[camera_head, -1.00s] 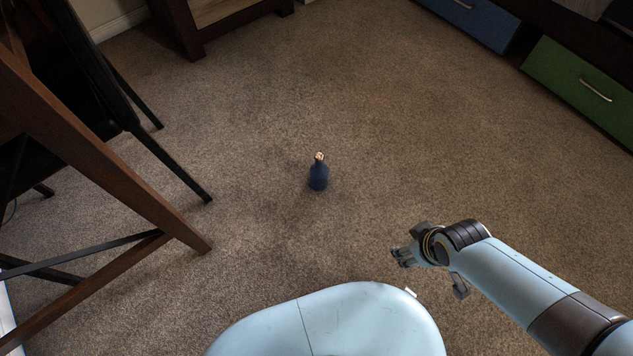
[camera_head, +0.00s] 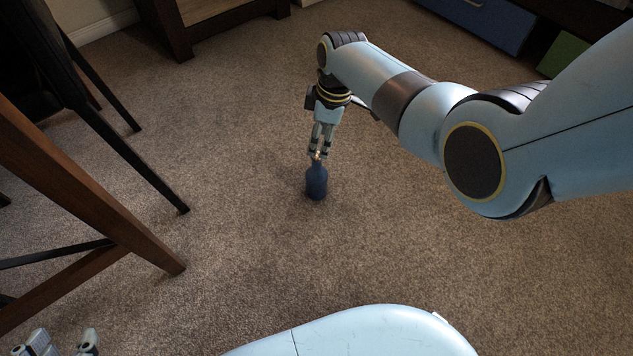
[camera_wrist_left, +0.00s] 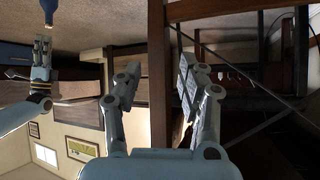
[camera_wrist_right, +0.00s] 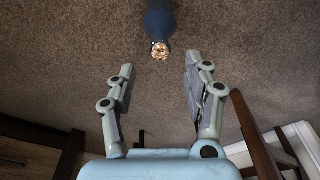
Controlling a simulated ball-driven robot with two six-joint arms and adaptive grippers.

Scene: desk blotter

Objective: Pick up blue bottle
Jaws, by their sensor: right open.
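The blue bottle (camera_head: 316,184) has a light cork-like top and stands upright on the carpet in the head view. My right gripper (camera_head: 319,151) is open just above it, fingertips at the height of its neck and top. In the right wrist view the bottle (camera_wrist_right: 160,20) lies ahead of the open fingers (camera_wrist_right: 160,64), its top lined up with the gap between them. The bottle (camera_wrist_left: 48,8) also shows at the top left of the left wrist view. My left gripper (camera_head: 63,343) is at the lower left corner of the head view, open and empty, far from the bottle.
A wooden-legged chair or table frame (camera_head: 90,205) stands on the left. A dark wooden cabinet (camera_head: 180,35) is at the back, and blue drawers (camera_head: 485,20) are at the back right. The carpet around the bottle is clear.

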